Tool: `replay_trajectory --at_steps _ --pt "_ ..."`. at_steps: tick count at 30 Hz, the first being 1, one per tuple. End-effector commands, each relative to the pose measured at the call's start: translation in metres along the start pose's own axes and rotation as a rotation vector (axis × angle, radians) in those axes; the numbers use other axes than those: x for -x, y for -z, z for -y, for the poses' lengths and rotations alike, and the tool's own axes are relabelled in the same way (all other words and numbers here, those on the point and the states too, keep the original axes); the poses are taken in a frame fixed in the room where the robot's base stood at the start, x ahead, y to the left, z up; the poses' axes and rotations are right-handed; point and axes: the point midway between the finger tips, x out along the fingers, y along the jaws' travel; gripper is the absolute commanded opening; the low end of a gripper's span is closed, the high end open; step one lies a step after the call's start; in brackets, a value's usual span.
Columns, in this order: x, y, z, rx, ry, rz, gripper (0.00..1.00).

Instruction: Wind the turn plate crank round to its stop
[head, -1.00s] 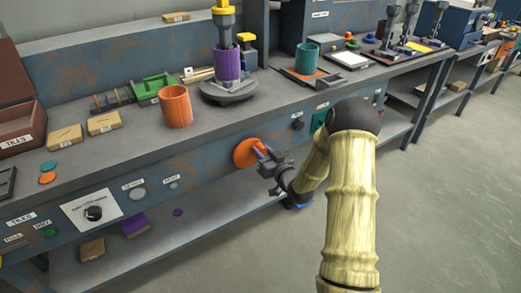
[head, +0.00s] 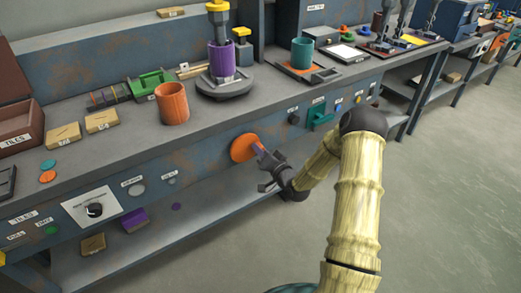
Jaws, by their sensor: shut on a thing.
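The orange disc of the crank (head: 243,148) is on the blue-grey front panel of the bench. A purple-blue handle (head: 259,150) sticks out from its right side. My dark gripper (head: 268,163) is shut on this handle, at the lower right of the disc. The jaws hide part of the handle. On the bench above stands the round grey turn plate (head: 224,92) with a purple cylinder (head: 222,62) on it. A grey rod with a yellow top comes down into the cylinder.
An orange cup (head: 172,104) stands near the bench edge, left of the turn plate. A green handle (head: 320,116) juts from the front panel right of the crank. The floor at right is clear.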

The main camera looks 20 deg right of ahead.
Motion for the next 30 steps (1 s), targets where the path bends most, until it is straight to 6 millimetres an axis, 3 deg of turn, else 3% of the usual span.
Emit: replay_trajectory --at_steps 10,11,14,24,30 --pt "0.002 -0.003 -0.003 -0.008 -0.006 0.005 0.05" --pt "0.002 -0.003 -0.003 -0.008 -0.006 0.005 0.3" --pt "0.001 -0.002 -0.002 -0.007 -0.005 0.004 0.5" --pt "0.002 -0.001 -0.001 -0.005 -0.002 0.002 0.5" --pt "0.021 0.0 -0.001 -0.006 -0.003 0.002 0.5"
